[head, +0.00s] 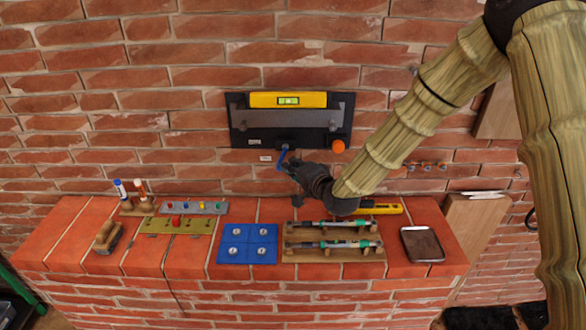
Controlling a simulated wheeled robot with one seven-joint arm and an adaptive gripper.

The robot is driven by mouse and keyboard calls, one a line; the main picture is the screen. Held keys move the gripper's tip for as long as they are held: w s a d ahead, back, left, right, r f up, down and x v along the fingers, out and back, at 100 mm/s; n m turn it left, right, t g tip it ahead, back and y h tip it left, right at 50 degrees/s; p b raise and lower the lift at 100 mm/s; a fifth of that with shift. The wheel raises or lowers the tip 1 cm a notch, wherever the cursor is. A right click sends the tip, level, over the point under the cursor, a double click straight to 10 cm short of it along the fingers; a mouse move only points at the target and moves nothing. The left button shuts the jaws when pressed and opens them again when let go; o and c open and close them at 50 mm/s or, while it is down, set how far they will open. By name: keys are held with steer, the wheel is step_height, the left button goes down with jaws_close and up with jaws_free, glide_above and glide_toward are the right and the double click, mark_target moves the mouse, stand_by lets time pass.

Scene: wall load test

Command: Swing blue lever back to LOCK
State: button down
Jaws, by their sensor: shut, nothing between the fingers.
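The blue lever (282,158) is a small blue bar below the dark wall panel (241,127), under its pivot. It slants down and to the left. My gripper (287,167) is shut and empty, right at the lever's lower part. I cannot tell whether the fingers touch it. A small white label (265,158) sits on the wall just left of the lever; its text is too small to read. The panel carries a grey bar and a yellow spirit level (288,100). An orange knob (338,146) is at the panel's lower right.
The brick ledge (187,262) below holds a blue tray (248,256), a wooden rack (333,271) with two tools, a dark square dish (422,244), a brush (107,238), markers (121,190) and a yellow tool (383,208). Small hooks (428,166) are on the wall at right.

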steer(key=shift+a+f+m+t+y+b, duration=0.4)
steer(key=shift+m+b, duration=0.5)
steer(key=shift+b, duration=1.3)
steer(key=shift+a+m+t+y+b, duration=0.4)
steer(key=shift+m+b, duration=0.45)
steer(key=shift+b, duration=1.1)
steer(key=shift+a+m+t+y+b, duration=0.2)
steer(key=shift+m+t+b, duration=0.55)
steer(key=shift+b, duration=1.2)
steer(key=shift+a+r+m+t+b, duration=0.1)
steer(key=shift+a+m+t+b, duration=0.25)
steer(key=shift+m+b, duration=0.75)
steer(key=shift+a+m+t+b, duration=0.15)
steer(key=shift+m+t+b, duration=0.3)
steer(key=shift+b, duration=1.25)
steer(key=shift+a+r+m+t+b, duration=0.1)
steer(key=shift+a+m+t+b, duration=0.2)
steer(key=shift+m+b, duration=0.85)
steer(key=shift+a+r+m+t+h+b, duration=0.2)
steer(key=shift+m+t+b, duration=0.3)
steer(key=shift+b, duration=0.6)
steer(key=shift+a+r+m+t+h+b, duration=0.1)
steer(key=shift+m+t+h+b, duration=0.4)
steer(key=shift+b, duration=0.6)
